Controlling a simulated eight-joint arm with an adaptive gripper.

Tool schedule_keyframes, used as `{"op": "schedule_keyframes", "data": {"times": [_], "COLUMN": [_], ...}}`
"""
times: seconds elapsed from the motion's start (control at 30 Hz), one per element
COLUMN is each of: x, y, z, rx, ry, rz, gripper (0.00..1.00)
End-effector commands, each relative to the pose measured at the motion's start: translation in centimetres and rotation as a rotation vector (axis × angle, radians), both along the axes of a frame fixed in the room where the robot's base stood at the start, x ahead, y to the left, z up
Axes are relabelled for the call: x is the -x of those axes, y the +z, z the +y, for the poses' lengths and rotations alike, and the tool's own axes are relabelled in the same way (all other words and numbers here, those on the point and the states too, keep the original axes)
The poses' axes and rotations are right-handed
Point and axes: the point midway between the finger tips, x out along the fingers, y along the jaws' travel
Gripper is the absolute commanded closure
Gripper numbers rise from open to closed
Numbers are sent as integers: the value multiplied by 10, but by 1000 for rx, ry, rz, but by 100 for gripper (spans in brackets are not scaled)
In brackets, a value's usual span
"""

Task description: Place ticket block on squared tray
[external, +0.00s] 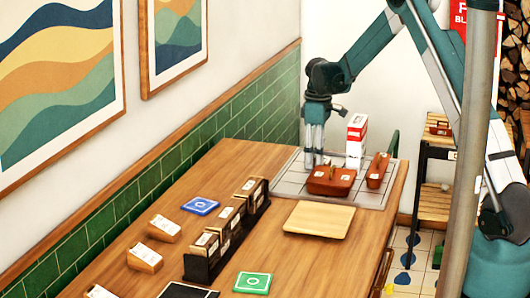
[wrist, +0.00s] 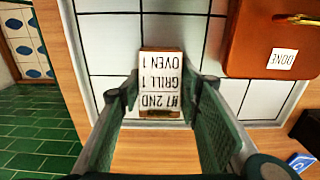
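The ticket block (wrist: 161,85), a small wooden block with a white printed label, shows upside down in the wrist view, between the fingers of my gripper (wrist: 161,75). Both fingertips lie against its sides, and my gripper looks shut on it. In the external view my gripper (external: 314,164) points down over the squared tray (external: 376,199), left of the brown dishes, and the block cannot be made out.
A brown dish (external: 331,181), a second brown dish (external: 377,170) and a red and white carton (external: 356,138) stand on the tray. A wooden board (external: 319,219) lies in front. More ticket blocks (external: 164,228), a black rack (external: 207,263) and blue (external: 200,206) and green (external: 252,283) tiles are nearer.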

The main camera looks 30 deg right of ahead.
Motion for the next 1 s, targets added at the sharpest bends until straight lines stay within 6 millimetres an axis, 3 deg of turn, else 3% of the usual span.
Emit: {"op": "schedule_keyframes", "data": {"times": [0.1,0.6,0.77,1.0], "x": [0,0,0,0], "y": [0,5,20,55], "z": [0,0,0,0], "rx": [0,0,0,0], "ry": [0,0,0,0], "rz": [0,0,0,0], "gripper": [53,53,53,53]}}
